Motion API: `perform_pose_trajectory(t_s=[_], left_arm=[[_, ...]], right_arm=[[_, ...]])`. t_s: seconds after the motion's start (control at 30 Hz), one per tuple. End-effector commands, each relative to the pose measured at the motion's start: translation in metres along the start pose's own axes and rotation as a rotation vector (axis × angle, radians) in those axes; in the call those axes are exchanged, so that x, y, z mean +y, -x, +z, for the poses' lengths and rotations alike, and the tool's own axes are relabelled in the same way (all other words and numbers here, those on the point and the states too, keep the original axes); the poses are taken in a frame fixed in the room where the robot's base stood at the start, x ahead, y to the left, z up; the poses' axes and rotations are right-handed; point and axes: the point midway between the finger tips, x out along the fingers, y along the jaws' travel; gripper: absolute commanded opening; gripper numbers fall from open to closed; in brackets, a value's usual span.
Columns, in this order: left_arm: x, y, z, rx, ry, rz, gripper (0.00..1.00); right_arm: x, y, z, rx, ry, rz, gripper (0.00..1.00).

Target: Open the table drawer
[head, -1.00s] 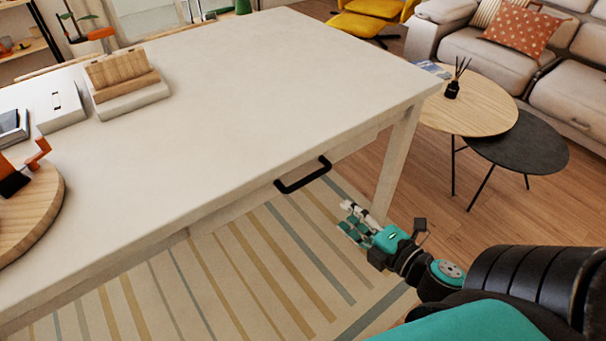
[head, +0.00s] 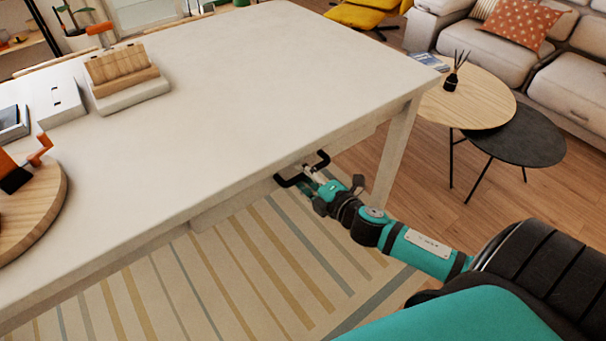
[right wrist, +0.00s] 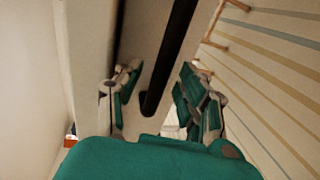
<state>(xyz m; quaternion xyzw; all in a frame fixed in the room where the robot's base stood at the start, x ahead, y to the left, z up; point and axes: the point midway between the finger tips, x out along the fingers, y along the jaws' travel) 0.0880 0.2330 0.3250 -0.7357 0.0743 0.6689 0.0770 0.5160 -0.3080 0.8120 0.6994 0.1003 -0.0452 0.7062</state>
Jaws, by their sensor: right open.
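The pale table (head: 230,90) has a drawer front (head: 215,212) below its near edge, mostly hidden by the tabletop. Its black bar handle (head: 287,182) sticks out from under that edge. My right gripper (head: 312,176) is at the handle, open. In the right wrist view the dark handle bar (right wrist: 176,50) runs between the two spread fingers of my right gripper (right wrist: 160,100). I cannot tell whether either finger touches the bar. My left gripper is in neither view.
On the tabletop are a wooden block holder (head: 125,75), a white box (head: 62,105) and a round wooden board (head: 40,215). A striped rug (head: 240,275) lies below. A table leg (head: 393,160) stands right of my right gripper. Two round side tables (head: 475,100) are farther right.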

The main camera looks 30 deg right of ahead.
Motion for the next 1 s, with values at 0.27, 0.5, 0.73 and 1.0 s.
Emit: perform_pose_trajectory(t_s=[0.27,0.5,0.73,1.0], left_arm=[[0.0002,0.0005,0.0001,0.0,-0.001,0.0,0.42],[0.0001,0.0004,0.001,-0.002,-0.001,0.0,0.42],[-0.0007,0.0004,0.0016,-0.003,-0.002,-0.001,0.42],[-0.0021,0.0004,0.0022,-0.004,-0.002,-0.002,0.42]], right_arm=[[-0.0001,-0.0103,-0.0002,0.0,0.0,-0.001,0.4],[-0.0001,-0.0101,-0.0002,0.0,0.0,0.0,0.31],[0.0,-0.01,-0.0003,0.0,0.0,0.0,0.01],[-0.0002,-0.0099,-0.0003,0.0,0.0,-0.001,0.0]])
